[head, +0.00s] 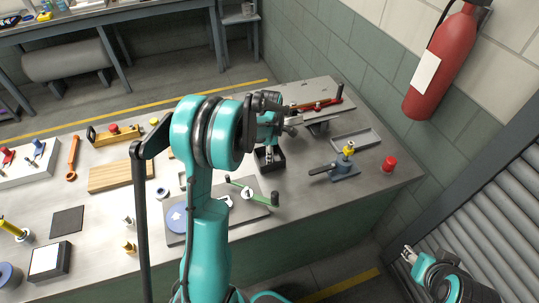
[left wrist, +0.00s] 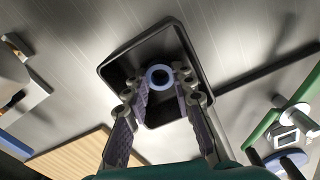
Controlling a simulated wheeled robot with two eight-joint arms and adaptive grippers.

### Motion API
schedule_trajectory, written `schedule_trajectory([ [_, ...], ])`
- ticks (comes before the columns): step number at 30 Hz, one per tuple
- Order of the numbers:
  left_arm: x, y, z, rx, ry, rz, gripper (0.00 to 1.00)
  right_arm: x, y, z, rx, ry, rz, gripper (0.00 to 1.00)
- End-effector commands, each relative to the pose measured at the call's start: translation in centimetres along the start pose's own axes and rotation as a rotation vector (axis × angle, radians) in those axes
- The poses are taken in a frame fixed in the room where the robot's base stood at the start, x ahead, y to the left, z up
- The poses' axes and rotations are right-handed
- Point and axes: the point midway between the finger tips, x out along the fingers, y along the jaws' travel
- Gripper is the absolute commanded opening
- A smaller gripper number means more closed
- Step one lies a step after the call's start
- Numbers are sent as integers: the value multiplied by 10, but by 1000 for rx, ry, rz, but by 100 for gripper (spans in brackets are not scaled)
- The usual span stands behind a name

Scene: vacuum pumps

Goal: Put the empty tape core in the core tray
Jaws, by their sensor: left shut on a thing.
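The empty tape core (left wrist: 160,77) is a small pale-blue and white ring with a dark hole, seen in the left wrist view. My left gripper (left wrist: 163,86) is shut on it, with a finger on each side. Behind the core in that view lies a black open tray (left wrist: 145,46), and the core appears over its inside. I cannot tell how high it is held. In the head view the black tray (head: 273,168) stands mid-table beneath my left gripper (head: 268,153), and my arm hides much there. My right gripper (head: 408,254) is at lower right, away from the table.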

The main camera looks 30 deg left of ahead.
Motion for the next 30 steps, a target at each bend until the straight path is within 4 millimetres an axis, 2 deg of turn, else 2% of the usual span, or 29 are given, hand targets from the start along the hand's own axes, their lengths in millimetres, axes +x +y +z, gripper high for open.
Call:
schedule_trajectory([
  [18, 5, 0, 0, 0, 0, 0, 14, 3, 0, 2, 0, 0, 0, 40],
  [19, 4, 0, 0, 0, 0, 0, 32, 3, 0, 2, 0, 0, 0, 40],
  [21, 4, 0, 0, 0, 0, 0, 49, 3, 0, 2, 0, 0, 0, 40],
  [30, 4, 0, 0, 0, 0, 0, 49, 3, 0, 2, 0, 0, 0, 40],
])
